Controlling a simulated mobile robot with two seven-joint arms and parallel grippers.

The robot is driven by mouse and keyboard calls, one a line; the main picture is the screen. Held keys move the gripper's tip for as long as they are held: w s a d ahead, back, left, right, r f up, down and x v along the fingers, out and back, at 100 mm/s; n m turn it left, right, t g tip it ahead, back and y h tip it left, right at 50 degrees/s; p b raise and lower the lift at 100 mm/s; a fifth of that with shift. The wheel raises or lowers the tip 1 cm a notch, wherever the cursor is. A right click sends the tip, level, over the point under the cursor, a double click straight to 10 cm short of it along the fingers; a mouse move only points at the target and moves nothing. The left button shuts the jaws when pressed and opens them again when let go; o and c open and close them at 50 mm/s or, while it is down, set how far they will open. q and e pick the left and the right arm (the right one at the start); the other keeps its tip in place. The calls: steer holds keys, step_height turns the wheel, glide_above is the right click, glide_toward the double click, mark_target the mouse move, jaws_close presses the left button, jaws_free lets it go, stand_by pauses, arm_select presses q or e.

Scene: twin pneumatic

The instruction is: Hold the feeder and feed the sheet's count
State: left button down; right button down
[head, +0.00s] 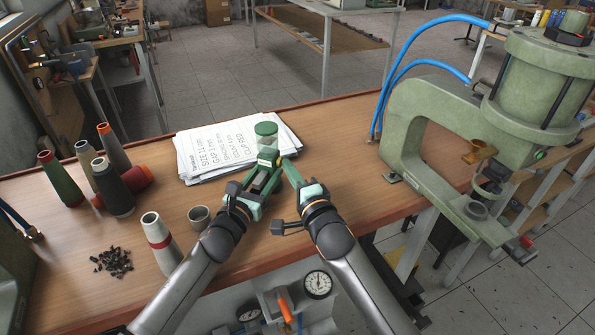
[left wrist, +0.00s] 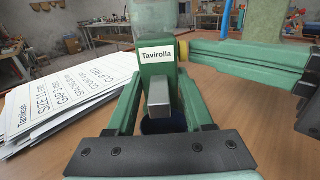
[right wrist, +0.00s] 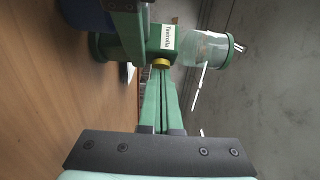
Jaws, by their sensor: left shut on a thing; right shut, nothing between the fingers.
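The feeder (head: 268,155) is a green upright body with a clear, green-lidded jar (head: 266,130) on top. Its "Tavirolla" label (left wrist: 157,55) and a grey metal block (left wrist: 160,97) face my left wrist camera. My left gripper (head: 261,177) is shut on the feeder's lower body. My right gripper (head: 287,163) is shut and empty. Its fingertips are at the yellow knob (right wrist: 161,63) on the feeder's side; I cannot tell whether they touch. The jar (right wrist: 205,48) looks clear in the right wrist view. The printed sheet (head: 222,145) lies behind the feeder; its count is too small to read.
Several thread cones (head: 114,188), a grey cup (head: 200,217) and a pile of small black pieces (head: 114,261) are on the left of the bench (head: 345,135). A green press (head: 420,120) with blue hoses stands at the right. The bench between feeder and press is clear.

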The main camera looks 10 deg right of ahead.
steer(key=s+d, duration=0.1)
steer(key=d, duration=0.1)
steer(key=s+d, duration=0.1)
steer(key=d, duration=0.1)
steer(key=shift+s+f, duration=0.1)
steer(key=shift+s, duration=0.3)
steer(key=v, duration=0.9)
steer(key=shift+w, duration=0.35)
steer(key=w+r+n+g+h, duration=0.1)
steer(key=w+r+n+g, duration=0.3)
steer(key=w, duration=0.3)
steer(key=s+d+r+n+g+h, duration=0.1)
steer(key=s+r+n+g, duration=0.2)
steer(key=r+n+g, duration=0.3)
steer(key=shift+s, duration=0.3)
